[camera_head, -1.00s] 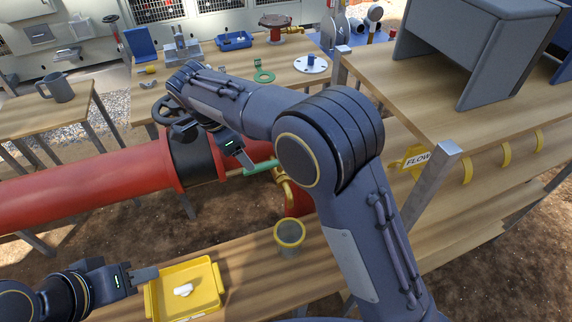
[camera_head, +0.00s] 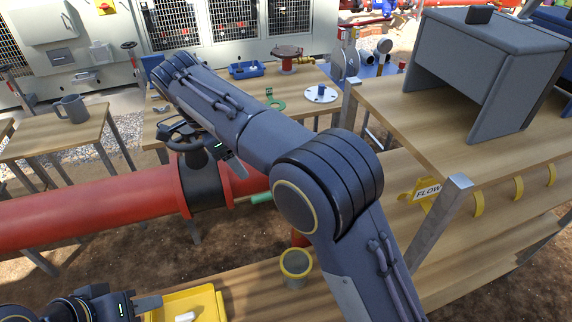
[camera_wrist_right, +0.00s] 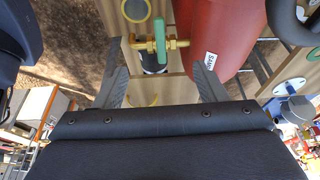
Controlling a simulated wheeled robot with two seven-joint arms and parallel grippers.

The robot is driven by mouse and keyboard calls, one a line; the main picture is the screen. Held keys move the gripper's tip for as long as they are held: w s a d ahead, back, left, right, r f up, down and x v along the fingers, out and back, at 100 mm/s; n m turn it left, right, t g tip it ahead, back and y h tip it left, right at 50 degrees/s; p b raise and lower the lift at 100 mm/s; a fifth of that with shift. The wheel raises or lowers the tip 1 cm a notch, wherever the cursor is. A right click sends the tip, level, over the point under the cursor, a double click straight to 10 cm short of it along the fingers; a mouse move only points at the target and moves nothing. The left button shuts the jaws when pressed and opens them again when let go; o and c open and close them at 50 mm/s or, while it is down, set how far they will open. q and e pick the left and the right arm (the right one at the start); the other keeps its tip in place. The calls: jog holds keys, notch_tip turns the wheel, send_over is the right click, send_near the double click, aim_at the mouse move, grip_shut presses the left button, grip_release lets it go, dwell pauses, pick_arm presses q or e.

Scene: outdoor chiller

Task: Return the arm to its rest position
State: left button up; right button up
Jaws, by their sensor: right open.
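My right arm reaches across the head view, with its dark gripper (camera_head: 228,160) above the black band of the red pipe. In the right wrist view this gripper (camera_wrist_right: 160,82) is open, its two grey fingers wide apart with nothing between their tips. Beyond them is a brass valve with a green handle (camera_wrist_right: 159,38); the handle also shows in the head view (camera_head: 261,197), below and right of the gripper, apart from it. My left gripper (camera_head: 148,303) is at the lower left, beside the yellow tray; its opening cannot be made out.
The red pipe (camera_head: 90,212) runs under my right gripper. A yellow tray (camera_head: 208,303) with a small white item and a yellow-rimmed grey cup (camera_head: 295,268) are on the near bench. A grey shelter (camera_head: 490,60) stands on the right table. A mug (camera_head: 72,108) is at left.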

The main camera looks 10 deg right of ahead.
jog(key=s+d+r+n+y, duration=0.1)
jog(key=s+d+n+y, duration=0.25)
jog(key=d, duration=0.65)
jog(key=s+d+n+y, duration=0.3)
jog(key=s+d, duration=0.2)
jog(key=d, duration=0.6)
jog(key=s+d+f+n+t, duration=0.1)
jog(key=s+f+n+t, duration=0.1)
jog(key=s, duration=0.7)
jog(key=s+d+f+n+t+y+b, duration=0.1)
jog(key=s+f+n, duration=0.4)
jog(key=s, duration=0.5)
jog(key=shift+d+f+t+b, duration=0.3)
jog(key=shift+d+f+t, duration=0.3)
jog(key=shift+f+t, duration=0.4)
jog(key=shift+n, duration=0.25)
